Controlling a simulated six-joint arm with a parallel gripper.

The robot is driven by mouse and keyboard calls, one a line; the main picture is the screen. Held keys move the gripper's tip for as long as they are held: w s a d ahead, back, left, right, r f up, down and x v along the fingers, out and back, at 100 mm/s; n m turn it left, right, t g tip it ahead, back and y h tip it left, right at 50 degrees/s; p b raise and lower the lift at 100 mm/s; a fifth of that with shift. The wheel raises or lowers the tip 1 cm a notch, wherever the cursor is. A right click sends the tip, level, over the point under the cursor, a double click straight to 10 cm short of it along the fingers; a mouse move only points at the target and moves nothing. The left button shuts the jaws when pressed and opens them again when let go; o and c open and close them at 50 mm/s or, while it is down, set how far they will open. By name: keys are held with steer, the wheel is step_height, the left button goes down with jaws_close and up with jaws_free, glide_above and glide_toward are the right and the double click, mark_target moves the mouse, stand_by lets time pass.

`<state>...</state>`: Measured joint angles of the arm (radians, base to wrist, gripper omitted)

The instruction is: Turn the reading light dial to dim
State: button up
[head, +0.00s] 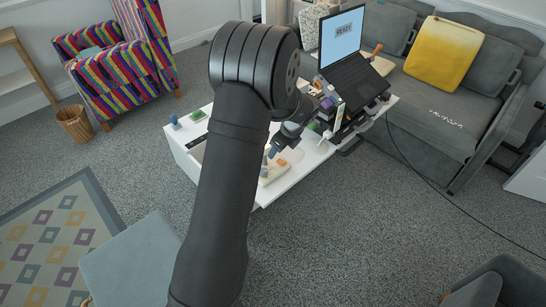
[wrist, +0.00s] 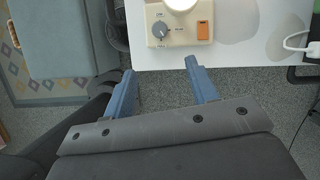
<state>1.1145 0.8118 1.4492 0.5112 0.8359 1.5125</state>
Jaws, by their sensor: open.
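The reading light's beige base (wrist: 181,40) sits at the table's near edge, at the top of the wrist view. Its grey round dial (wrist: 160,30) is on the left of the base, with small marks around it too small to read; I cannot tell its setting. An orange switch (wrist: 203,30) is to the right of the dial. My gripper (wrist: 160,67) is open and empty, its two blue fingers apart and short of the base, with the dial beyond the gap. In the head view my arm partly hides the base (head: 266,179) and one blue finger shows.
The white table (wrist: 265,30) carries a white plug-like item (wrist: 297,41) at right. In the head view a laptop (head: 352,80) and clutter stand behind my gripper. A grey sofa (head: 440,110) is at right, a rug (head: 50,245) at left. Carpet lies open in front.

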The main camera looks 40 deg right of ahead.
steer(key=w+f+m, duration=0.1)
steer(key=w+f, duration=0.1)
steer(key=f, duration=0.3)
steer(key=w+a+f+m+h, duration=0.1)
steer(key=w+f, duration=0.1)
steer(key=f, duration=0.3)
steer(key=w+f+m, duration=0.1)
steer(key=w+f, duration=0.1)
steer(key=f, duration=0.4)
steer(key=shift+w+a, duration=0.2)
steer(key=c, duration=1)
